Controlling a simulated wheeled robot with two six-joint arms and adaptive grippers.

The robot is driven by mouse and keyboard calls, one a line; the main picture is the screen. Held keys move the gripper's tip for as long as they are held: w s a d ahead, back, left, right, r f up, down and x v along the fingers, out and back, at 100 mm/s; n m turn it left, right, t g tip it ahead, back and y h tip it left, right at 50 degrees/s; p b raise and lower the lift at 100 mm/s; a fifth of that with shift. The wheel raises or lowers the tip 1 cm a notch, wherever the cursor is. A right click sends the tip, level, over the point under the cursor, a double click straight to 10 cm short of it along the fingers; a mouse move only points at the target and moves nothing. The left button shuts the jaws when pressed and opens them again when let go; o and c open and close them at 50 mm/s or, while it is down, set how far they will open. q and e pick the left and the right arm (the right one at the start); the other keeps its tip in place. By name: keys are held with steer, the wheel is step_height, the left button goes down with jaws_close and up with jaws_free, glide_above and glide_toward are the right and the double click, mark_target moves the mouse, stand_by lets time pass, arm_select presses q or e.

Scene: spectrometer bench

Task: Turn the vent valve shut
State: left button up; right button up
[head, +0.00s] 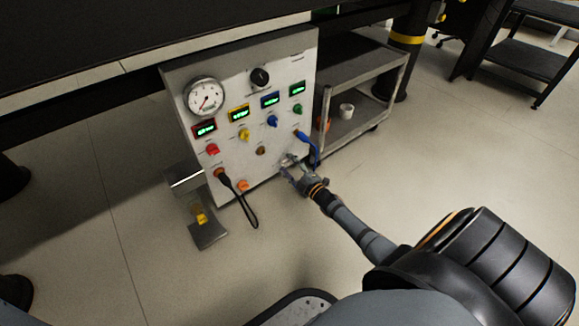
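A pale upright panel (185,95) carries several knobs and fittings. Its labels are too small to read, so I cannot tell for certain which fitting is the vent valve. A small grey metallic fitting (289,158) sits low on the panel's right part. My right gripper (291,171) is right in front of it, with its fingers spread apart. I cannot tell whether the fingers touch the fitting, as they partly cover it. My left gripper is not in view.
A blue cable (313,150) hangs just above my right gripper. A dark cable loop (245,205) hangs at the panel's lower middle. A metal stand (208,232) is on the floor at left, and a grey cart (352,126) stands right of the panel. Floor in front is clear.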

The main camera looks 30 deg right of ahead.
steer(key=s+d, duration=0.1)
steer(key=s, duration=1.1)
